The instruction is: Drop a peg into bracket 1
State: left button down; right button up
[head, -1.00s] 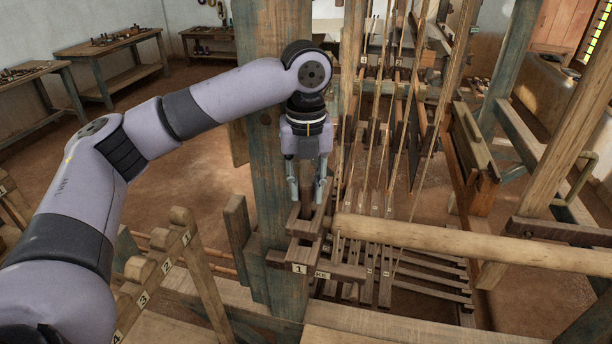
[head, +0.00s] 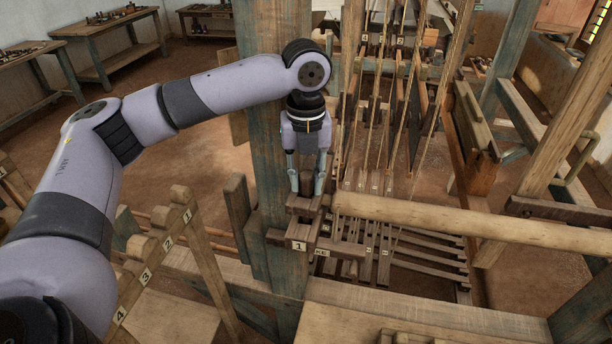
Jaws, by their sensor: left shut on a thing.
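My left gripper (head: 307,188) points straight down beside the thick upright post (head: 262,130). Its fingers are closed on a small wooden peg, mostly hidden between and below the fingertips. Bracket 1 is the dark wooden piece with the white label "1" (head: 299,246) on the post's right side. The fingertips are just above its upper blocks. I cannot tell whether the peg touches the bracket or is inside it. My right gripper is not in view.
A stepped wooden rack labelled 1 to 4 (head: 168,243) stands at the lower left. A thick round beam (head: 470,222) runs right from beside the bracket. Cords and treadles fill the space behind. Workbenches (head: 110,30) stand at the back left.

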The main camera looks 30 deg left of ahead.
pick_arm(q)
jog(key=c, duration=1.2)
grip_release()
jog(key=shift+c, duration=0.2)
notch_tip(320, 180, up, 12)
